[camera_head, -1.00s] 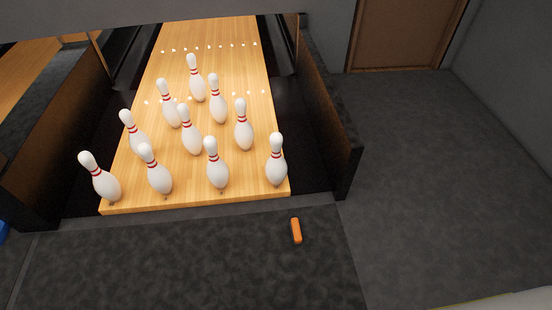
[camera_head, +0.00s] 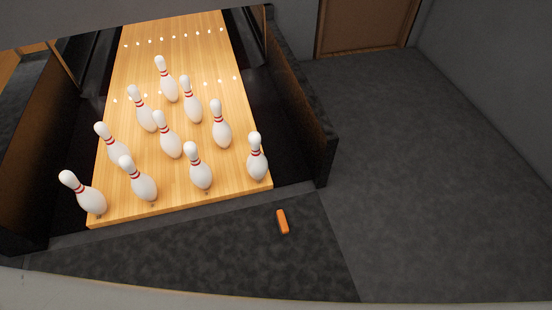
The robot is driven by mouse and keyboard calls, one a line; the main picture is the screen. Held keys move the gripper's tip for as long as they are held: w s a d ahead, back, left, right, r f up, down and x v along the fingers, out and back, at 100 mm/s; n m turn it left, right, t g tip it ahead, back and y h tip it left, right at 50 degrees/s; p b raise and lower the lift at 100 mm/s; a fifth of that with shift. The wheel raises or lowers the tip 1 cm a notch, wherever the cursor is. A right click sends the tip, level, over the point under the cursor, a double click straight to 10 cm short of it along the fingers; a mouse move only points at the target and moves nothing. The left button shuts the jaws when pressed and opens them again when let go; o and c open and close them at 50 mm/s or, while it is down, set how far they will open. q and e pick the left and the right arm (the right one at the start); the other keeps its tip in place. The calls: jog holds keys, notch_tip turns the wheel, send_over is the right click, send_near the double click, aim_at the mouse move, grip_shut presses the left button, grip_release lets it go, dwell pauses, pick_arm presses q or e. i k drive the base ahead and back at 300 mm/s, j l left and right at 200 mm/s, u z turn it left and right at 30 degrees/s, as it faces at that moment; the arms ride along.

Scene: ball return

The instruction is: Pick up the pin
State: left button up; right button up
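Several white pins with red neck stripes stand upright on the wooden lane in a triangle. The front row nearest me includes a pin at the far left (camera_head: 85,193), one beside it (camera_head: 138,180), one right of the middle (camera_head: 198,168) and one at the right corner (camera_head: 257,158). The rearmost pin (camera_head: 166,80) stands deeper on the lane. Which pin the task means cannot be told. Neither of my grippers is in view.
The wooden lane (camera_head: 185,35) has dark gutters and a low wall (camera_head: 300,105) on its right. A small orange block (camera_head: 282,222) lies on the dark grey floor in front of the lane. Open grey floor (camera_head: 420,170) lies to the right, with a brown door (camera_head: 365,25) behind.

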aim_at(257, 166)
jog(key=i+j+z, duration=0.15)
jog(key=j, duration=0.25)
jog(key=i+j+z, duration=0.1)
jog(key=j, duration=0.25)
jog(key=i+j+z, duration=0.15)
jog(key=j, duration=0.3)
jog(key=i+j+z, duration=0.1)
jog(key=i+j, duration=0.15)
jog(key=j, duration=0.2)
jog(key=i+j+z, duration=0.15)
jog(key=j, duration=0.25)
